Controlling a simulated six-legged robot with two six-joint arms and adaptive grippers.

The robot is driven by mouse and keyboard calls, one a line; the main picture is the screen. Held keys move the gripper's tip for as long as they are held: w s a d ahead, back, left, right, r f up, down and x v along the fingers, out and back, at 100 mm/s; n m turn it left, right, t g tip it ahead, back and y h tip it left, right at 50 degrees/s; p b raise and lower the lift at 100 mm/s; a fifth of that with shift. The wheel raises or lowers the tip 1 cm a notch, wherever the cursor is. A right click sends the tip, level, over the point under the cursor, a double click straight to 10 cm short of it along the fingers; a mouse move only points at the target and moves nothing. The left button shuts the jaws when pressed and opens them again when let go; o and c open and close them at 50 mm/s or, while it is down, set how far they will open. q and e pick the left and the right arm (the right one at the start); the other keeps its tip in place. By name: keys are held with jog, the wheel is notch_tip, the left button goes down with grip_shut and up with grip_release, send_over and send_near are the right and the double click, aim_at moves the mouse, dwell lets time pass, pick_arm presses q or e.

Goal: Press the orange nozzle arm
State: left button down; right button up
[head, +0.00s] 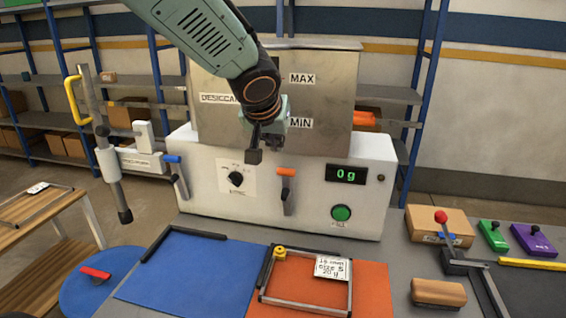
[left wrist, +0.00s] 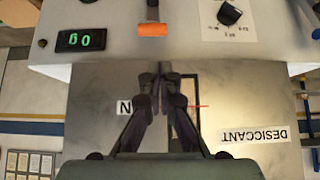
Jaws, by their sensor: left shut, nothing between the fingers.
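An orange-capped lever (head: 287,172), which looks like the nozzle arm, sits on the front of the white machine (head: 325,205), between the dial and the green button. Its orange end also shows upside down at the top of the left wrist view (left wrist: 152,30). My left gripper (head: 256,156) comes down from above, in front of the machine, a little up and left of the lever in the head view. In the left wrist view its fingers (left wrist: 157,77) are together and empty, with a visible gap to the orange end. My right gripper is not in view.
A metal hopper (head: 330,90) labelled MAX and MIN rises behind. A blue-handled lever (head: 173,160), dial (head: 236,179), display (head: 346,174) and green button (head: 341,212) flank the lever. Another orange part (head: 364,118) sticks out right of the hopper. A metal frame (head: 304,303) lies in front.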

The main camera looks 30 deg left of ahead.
pick_arm(q)
jog(key=d, duration=0.1)
send_near(286, 161)
notch_tip(286, 161, down, 2)
jog(key=x, duration=0.2)
jog(key=d+x, duration=0.1)
jog(key=x, duration=0.1)
jog(key=shift+w+a+f, duration=0.1)
jog(key=shift+w, duration=0.05)
jog(key=shift+w+a+f, duration=0.2)
jog(key=shift+a+f, duration=0.1)
jog(key=shift+a, duration=0.1)
jog(key=shift+s+d, duration=0.1)
jog(key=shift+d, duration=0.2)
